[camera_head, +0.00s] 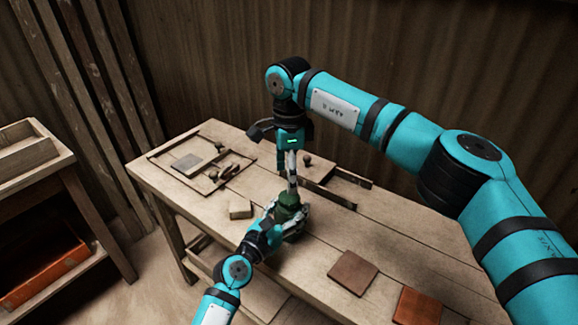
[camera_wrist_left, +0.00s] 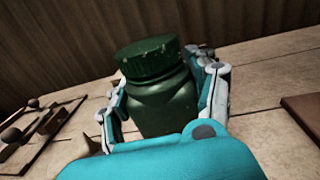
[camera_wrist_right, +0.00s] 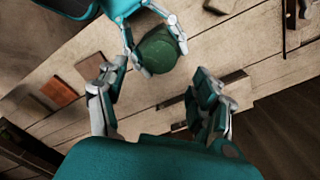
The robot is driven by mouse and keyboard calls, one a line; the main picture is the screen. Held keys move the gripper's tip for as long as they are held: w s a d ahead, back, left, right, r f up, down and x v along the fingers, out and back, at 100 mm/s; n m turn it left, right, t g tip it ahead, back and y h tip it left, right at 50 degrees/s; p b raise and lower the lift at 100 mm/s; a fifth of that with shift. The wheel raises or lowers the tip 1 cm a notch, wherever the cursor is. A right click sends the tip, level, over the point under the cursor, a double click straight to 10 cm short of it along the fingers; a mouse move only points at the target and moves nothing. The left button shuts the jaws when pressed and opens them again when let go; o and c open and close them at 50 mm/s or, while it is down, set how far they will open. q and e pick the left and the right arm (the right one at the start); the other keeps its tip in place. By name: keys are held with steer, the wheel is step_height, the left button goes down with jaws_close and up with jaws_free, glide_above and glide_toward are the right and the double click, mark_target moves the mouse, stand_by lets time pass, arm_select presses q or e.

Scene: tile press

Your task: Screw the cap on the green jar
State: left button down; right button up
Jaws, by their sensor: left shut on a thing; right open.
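The green jar (camera_wrist_left: 160,104) stands upright on the table, and the fingers of my left gripper (camera_wrist_left: 163,98) are shut around its body. The green cap (camera_wrist_left: 146,58) sits on top of the jar; I cannot tell how tightly it is seated. In the head view the cap (camera_head: 289,199) shows just under my right gripper (camera_head: 291,178), which points straight down. In the right wrist view the cap (camera_wrist_right: 159,52) lies beyond the two spread fingers of my right gripper (camera_wrist_right: 155,100). That gripper is open, empty and apart from the cap.
A small wooden block (camera_head: 240,209) lies left of the jar. Two brown tiles, one darker (camera_head: 353,272) and one redder (camera_head: 417,307), lie at the right front. A wooden frame (camera_head: 160,156) with tools is at the back left. A dark slotted rail (camera_head: 330,195) lies behind the jar.

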mark_target(289, 197)
steer(key=shift+f, duration=3.15)
steer(key=c, duration=1.2)
steer(key=m, duration=0.7)
steer(key=shift+c, duration=0.2)
steer(key=m, duration=0.7)
steer(key=shift+m, duration=0.3)
steer(key=o, duration=1.3)
